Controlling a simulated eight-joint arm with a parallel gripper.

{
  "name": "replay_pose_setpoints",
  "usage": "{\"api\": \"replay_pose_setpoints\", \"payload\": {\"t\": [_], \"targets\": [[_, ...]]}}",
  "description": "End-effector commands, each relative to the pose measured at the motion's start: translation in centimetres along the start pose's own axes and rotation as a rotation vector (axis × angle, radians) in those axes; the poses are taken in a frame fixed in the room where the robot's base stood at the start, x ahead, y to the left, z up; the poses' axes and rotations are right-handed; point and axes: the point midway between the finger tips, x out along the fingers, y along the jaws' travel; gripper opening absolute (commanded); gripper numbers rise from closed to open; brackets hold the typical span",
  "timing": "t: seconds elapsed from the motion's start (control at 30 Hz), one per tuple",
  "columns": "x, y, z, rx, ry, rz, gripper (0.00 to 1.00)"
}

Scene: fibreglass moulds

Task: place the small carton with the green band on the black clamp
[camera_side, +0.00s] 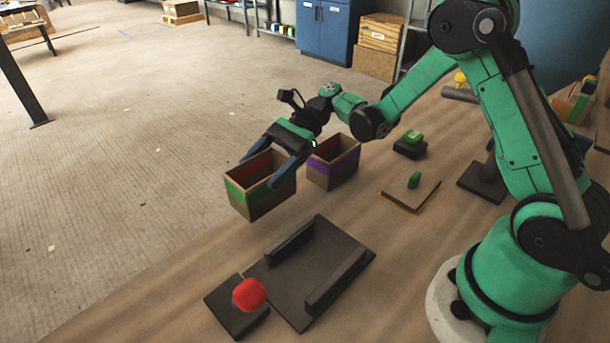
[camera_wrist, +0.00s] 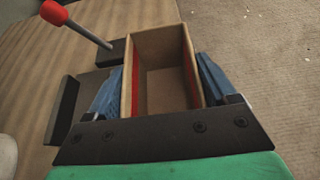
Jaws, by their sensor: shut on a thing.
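The small carton with the green band (camera_side: 262,201) is an open-topped cardboard box, red inside. My gripper (camera_side: 271,160) is shut on it, with one blue finger on each of two opposite sides. In the wrist view the carton (camera_wrist: 186,38) sits upright between the fingers (camera_wrist: 160,95). I cannot tell how high it is above the table. The black clamp (camera_side: 318,262) is a dark plate with two raised rails, and a lever with a red knob (camera_side: 249,293) at its near end. It lies nearer the camera than the carton, apart from it in the side view.
A similar carton with a purple band (camera_side: 334,170) stands just right of the held one. A flat tan board (camera_side: 400,197) with a green piece and a dark block (camera_side: 409,148) lie farther right. The table edge runs beneath the held carton in the side view.

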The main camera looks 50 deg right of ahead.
Motion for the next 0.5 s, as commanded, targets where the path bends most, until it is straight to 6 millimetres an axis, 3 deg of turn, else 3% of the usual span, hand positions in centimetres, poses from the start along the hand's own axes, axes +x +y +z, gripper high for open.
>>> {"api": "replay_pose_setpoints", "payload": {"t": [0.3, 0.5], "targets": [[-3.6, 0.1, 8.7, 0.0, 0.0, 0.0, 0.19], [-5.1, 0.1, 12.4, 0.0, 0.0, 0.0, 0.19]]}}
